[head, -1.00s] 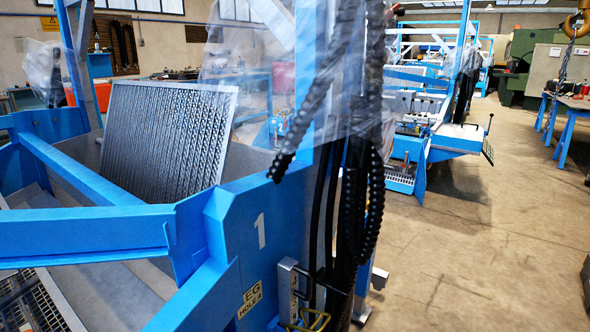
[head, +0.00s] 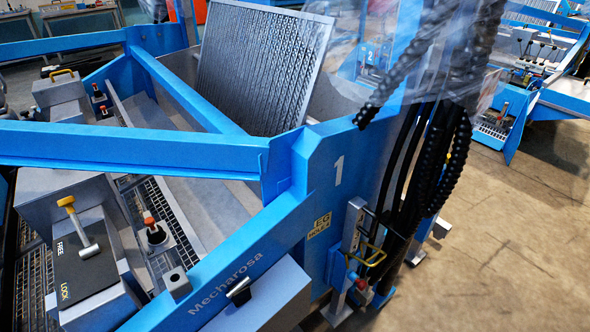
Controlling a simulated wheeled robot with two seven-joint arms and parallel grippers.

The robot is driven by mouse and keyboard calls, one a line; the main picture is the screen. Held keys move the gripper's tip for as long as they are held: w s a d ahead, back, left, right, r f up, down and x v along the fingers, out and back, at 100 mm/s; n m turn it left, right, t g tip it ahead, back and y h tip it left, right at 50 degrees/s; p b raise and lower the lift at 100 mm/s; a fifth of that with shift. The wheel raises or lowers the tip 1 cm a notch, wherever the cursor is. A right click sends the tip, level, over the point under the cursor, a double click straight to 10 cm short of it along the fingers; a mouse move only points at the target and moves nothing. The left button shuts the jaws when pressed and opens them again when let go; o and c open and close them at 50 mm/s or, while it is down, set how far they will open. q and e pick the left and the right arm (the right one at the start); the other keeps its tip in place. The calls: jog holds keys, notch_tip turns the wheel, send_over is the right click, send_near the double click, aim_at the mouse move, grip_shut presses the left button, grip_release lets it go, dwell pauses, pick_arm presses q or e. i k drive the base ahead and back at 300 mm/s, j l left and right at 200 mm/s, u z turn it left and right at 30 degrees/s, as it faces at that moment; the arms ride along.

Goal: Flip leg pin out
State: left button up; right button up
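A grey metal leg (head: 350,232) with holes stands against the blue frame's corner (head: 340,190), just right of a yellow label (head: 319,226) that reads "EG HOLE 4", its left part cut off. A bent yellow handle (head: 374,256), apparently the leg pin's, sticks out to the right at the leg. Its shaft and how far it sits in a hole cannot be made out. A small red part (head: 361,285) shows below it. Neither of my grippers is in view.
Black hoses (head: 440,165) and clear plastic sheet (head: 425,60) hang just right of the leg. A yellow-handled lever (head: 78,225) stands on the FREE/LOCK plate at left. Concrete floor (head: 500,250) is clear on the right.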

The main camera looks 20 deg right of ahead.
aim_at(363, 285)
jog(key=z, duration=1.2)
